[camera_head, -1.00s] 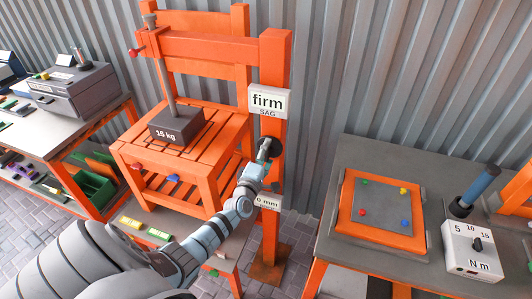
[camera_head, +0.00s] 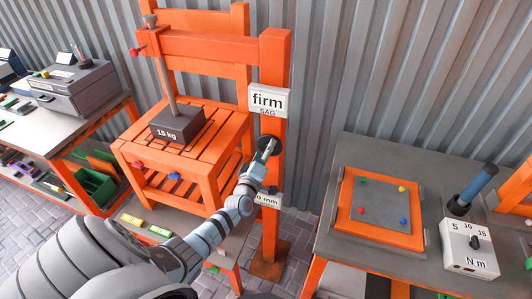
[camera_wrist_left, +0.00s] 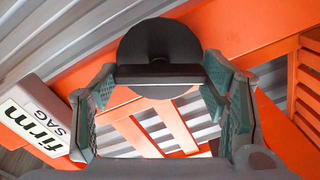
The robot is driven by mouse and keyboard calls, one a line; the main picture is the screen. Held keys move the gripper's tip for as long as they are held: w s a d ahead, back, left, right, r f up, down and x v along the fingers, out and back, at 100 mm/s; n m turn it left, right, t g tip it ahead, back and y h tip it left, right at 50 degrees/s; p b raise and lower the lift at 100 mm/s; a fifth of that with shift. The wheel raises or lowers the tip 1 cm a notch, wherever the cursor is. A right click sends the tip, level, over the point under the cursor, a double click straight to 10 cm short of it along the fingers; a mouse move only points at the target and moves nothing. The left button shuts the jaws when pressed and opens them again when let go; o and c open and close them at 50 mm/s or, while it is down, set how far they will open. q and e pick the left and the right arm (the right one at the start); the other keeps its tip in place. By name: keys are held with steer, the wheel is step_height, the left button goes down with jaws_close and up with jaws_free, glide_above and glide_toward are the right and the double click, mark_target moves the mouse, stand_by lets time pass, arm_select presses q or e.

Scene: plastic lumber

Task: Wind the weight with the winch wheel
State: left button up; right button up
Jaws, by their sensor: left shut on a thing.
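The dark grey weight (camera_head: 177,124), marked "15 kg", sits on the slatted orange seat (camera_head: 215,130), with a grey rod rising from it to the orange crossbar above. The dark round winch wheel (camera_head: 277,144) is on the orange post, below a white "firm SAG" sign (camera_head: 269,102). My left gripper (camera_head: 268,150) is at the wheel, shut on it. In the left wrist view the wheel (camera_wrist_left: 158,40) is a dark disc between the fingertips (camera_wrist_left: 158,76). The gripper partly hides the wheel in the head view. My right gripper is not in view.
A white "mm" label (camera_head: 268,200) is on the post just below my wrist, its number partly hidden. A grey workbench (camera_head: 350,250) with an orange-framed panel stands at the right. Another bench with a grey box (camera_head: 75,92) stands at the left. Corrugated metal closes the back.

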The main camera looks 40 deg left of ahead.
arm_select(q)
steer(key=o, duration=1.1)
steer(key=shift+o, duration=0.2)
steer(key=v, duration=1.2)
steer(key=shift+w, duration=0.1)
